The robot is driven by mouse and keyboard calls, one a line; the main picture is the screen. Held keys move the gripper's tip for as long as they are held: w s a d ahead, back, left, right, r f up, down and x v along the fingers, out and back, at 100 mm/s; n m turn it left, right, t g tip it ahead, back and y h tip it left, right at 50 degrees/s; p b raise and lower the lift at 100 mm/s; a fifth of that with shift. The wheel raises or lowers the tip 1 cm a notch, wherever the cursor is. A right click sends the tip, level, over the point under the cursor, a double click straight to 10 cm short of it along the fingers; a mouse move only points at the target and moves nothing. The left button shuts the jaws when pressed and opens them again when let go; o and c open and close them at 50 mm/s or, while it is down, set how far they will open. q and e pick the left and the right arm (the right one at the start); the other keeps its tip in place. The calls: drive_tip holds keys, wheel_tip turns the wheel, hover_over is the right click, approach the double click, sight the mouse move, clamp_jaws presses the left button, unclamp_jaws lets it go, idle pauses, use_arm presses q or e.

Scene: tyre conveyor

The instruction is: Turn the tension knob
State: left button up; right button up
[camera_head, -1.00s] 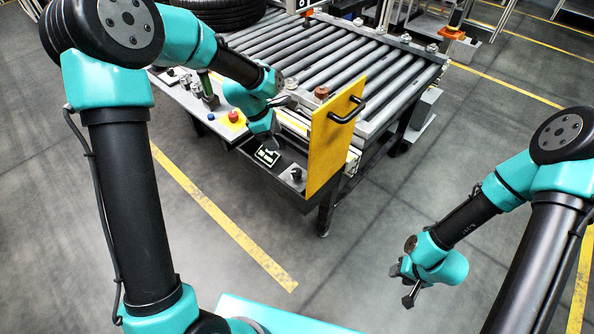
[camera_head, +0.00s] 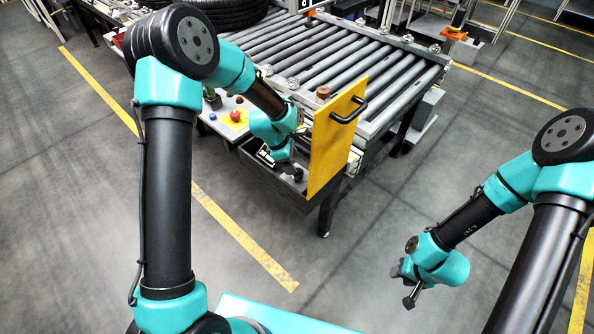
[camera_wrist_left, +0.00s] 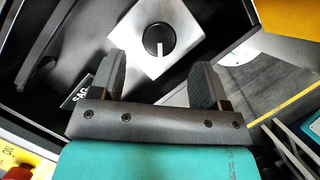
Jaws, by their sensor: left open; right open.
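The tension knob (camera_wrist_left: 158,40) is a round black dial with a pale pointer line on a light square plate (camera_wrist_left: 180,22), at the top middle of the left wrist view. My left gripper (camera_wrist_left: 160,70) is open, its two dark fingers apart on either side below the knob. The fingers appear short of the knob, and nothing is between them. In the head view my left gripper (camera_head: 288,170) is over the open drawer (camera_head: 270,180), and its wrist hides much of the knob area. My right gripper (camera_head: 402,286) is open and empty over the floor at right.
A yellow front panel (camera_head: 334,145) with a black handle (camera_head: 348,110) stands right beside the left gripper. A red button (camera_head: 235,116) on yellow is just left of the wrist. The roller conveyor (camera_head: 340,60) lies behind. Floor around the right gripper is clear.

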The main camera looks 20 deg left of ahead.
sight(298, 175)
use_arm(q)
drive_tip(key=x, duration=0.5)
drive_tip(key=shift+d+f, duration=0.1)
drive_tip(key=shift+f, duration=0.2)
drive_tip(key=c, duration=0.9)
